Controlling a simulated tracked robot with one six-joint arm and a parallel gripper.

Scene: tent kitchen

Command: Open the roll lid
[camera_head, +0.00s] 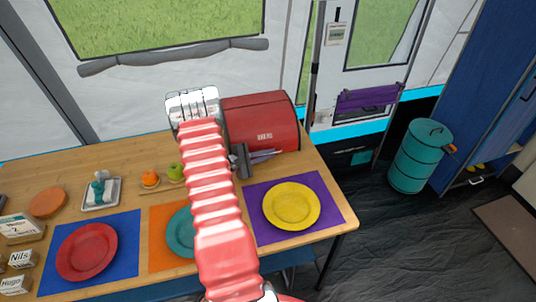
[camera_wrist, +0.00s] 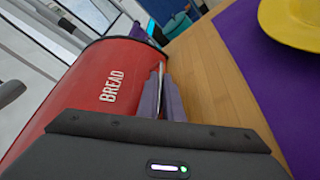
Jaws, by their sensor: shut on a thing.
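A thin metal handle (camera_wrist: 161,72) shows at the lid's lower edge. My gripper (camera_head: 266,156) is low in front of the box, coming from the left. In the wrist view my gripper (camera_wrist: 163,98) has its purple-grey fingers shut on the handle, close to the tabletop. The fingers hide part of the handle.
A yellow plate (camera_head: 291,205) on a purple mat (camera_head: 258,233) lies just in front of the box. A teal plate (camera_head: 179,233) is partly behind my arm. A red plate (camera_head: 86,250) lies farther left. The table's right edge is close to the box.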

